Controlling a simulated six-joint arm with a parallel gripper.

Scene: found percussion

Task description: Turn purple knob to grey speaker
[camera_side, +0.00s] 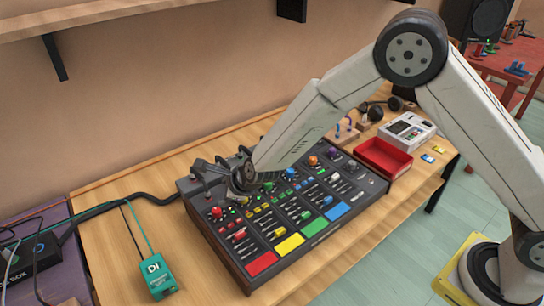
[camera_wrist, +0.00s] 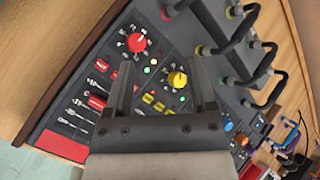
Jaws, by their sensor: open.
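A purple knob (camera_side: 333,153) sits near the back right of the dark mixer panel (camera_side: 205,228), to the right of an orange knob (camera_side: 314,160). I cannot make out the purple knob in the wrist view. My gripper (camera_side: 240,193) is low over the panel's left part, well to the left of the purple knob. In the wrist view my gripper (camera_wrist: 162,62) is open, with a yellow knob (camera_wrist: 177,79) showing between its fingers and a red knob (camera_wrist: 137,42) beyond. No grey speaker mark is readable; a dark speaker (camera_side: 487,18) stands at the back right.
Black cables with coloured plugs (camera_wrist: 232,45) arch up from the panel's back edge. A red tray (camera_side: 383,158) and a white device (camera_side: 407,131) lie right of the panel. A teal DI box (camera_side: 157,277) lies to its left. Bare wood shows at the left.

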